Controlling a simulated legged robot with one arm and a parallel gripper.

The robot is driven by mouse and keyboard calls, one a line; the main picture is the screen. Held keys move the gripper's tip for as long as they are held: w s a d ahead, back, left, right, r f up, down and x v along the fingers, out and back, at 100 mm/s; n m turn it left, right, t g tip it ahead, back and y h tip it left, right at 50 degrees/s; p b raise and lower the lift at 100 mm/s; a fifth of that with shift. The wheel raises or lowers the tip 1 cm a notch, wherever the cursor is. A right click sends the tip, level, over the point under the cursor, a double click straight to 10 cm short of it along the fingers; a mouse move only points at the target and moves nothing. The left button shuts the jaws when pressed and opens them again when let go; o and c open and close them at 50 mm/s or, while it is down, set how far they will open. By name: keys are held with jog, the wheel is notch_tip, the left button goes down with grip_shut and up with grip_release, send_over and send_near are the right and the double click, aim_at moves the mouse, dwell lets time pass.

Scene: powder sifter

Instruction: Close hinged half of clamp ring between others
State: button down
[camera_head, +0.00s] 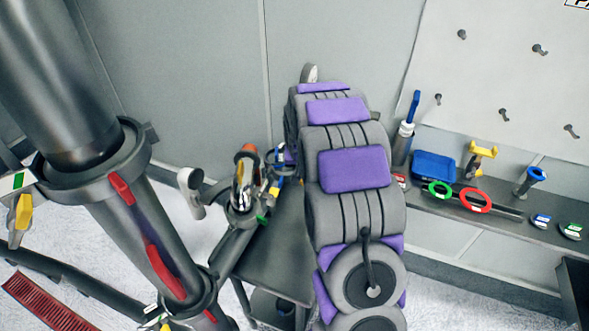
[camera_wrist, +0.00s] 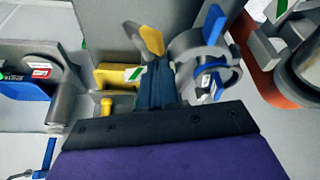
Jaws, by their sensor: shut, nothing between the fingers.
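In the wrist view my gripper (camera_wrist: 156,88) shows as dark fingers pressed together, with nothing seen between them. Just right of its tips is a grey clamp ring (camera_wrist: 184,46) with a blue lever (camera_wrist: 214,24) standing up from it. The ring looks spread open, but I cannot tell whether the fingers touch it. In the head view a small grey ring (camera_head: 273,157) shows beside my arm, and my gripper is hidden behind the arm.
A grey pipe piece with an orange band (camera_wrist: 262,85) stands close on the right in the wrist view. In the head view a large grey cylinder (camera_head: 75,75) stands left. A shelf (camera_head: 420,203) with a blue box (camera_head: 434,166) and coloured rings lies right.

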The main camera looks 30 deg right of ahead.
jog(key=w+d+n, duration=0.1)
jog(key=n, duration=0.1)
jog(key=w+d+n+y+p, duration=0.1)
jog(key=shift+w+d+n+t, duration=0.3)
jog(key=shift+d+n, duration=0.1)
jog(key=w+d+n+y+b, duration=0.2)
jog(key=w+n+b, duration=0.2)
jog(key=w, duration=0.5)
jog(key=shift+w+d+n, duration=0.15)
jog(key=shift+w+n, duration=0.15)
jog(key=shift+n, duration=0.5)
jog(key=shift+w, duration=0.2)
jog(key=shift+s, duration=0.1)
